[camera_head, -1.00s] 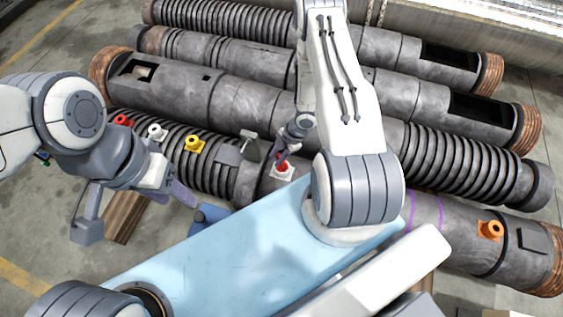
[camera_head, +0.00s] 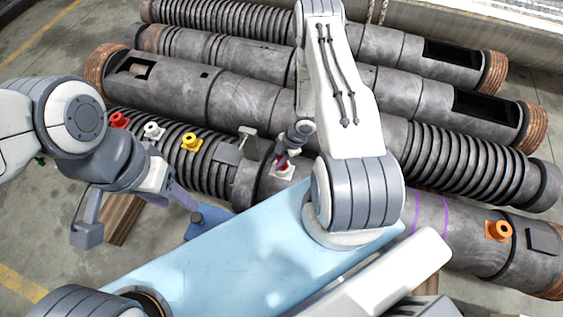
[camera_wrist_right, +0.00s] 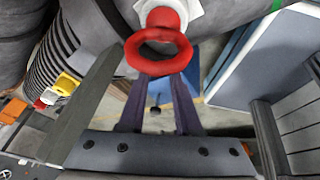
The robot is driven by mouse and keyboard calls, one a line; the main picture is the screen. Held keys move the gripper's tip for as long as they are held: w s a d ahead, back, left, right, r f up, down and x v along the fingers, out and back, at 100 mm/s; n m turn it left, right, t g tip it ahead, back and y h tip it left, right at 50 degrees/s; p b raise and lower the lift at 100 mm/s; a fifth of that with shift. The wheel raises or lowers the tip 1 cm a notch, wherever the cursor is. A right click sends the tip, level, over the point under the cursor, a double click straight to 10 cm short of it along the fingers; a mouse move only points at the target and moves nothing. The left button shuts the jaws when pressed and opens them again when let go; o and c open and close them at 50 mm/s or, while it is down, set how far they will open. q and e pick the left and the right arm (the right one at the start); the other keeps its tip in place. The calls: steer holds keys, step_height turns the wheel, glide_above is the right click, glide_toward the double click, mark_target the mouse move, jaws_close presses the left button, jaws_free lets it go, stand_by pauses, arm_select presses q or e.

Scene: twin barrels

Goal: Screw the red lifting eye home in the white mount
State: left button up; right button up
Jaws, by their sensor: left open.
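The red lifting eye (camera_head: 281,162) stands at the white mount (camera_head: 287,174) on the near barrel, partly hidden by my right gripper (camera_head: 284,157). In the right wrist view, the eye (camera_wrist_right: 158,62) shows its ring face-on, with its red neck meeting the white mount (camera_wrist_right: 184,14). I cannot tell how deep it sits. My right gripper (camera_wrist_right: 160,80) has its two dark fingers apart, tips at the ring's lower edge and partly hidden by it. I see no clear grip. My left gripper (camera_head: 135,215) is open and empty, left of the blue surface.
Red (camera_head: 118,120), white (camera_head: 153,131) and yellow (camera_head: 191,142) fittings stand on the ribbed barrel at left. An orange fitting (camera_head: 498,230) is on the barrel at right. A grey bracket (camera_head: 247,139) stands close left of the mount. More barrels lie behind.

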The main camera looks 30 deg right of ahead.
steer(key=shift+f+b, duration=2)
steer(key=shift+f, duration=0.85)
steer(key=shift+o, duration=0.4)
steer(key=shift+s, duration=0.1)
jaws_close()
steer(key=shift+d, duration=0.1)
steer(key=shift+c, duration=0.4)
jaws_free()
steer(key=shift+w, duration=0.25)
steer(key=shift+r, duration=0.2)
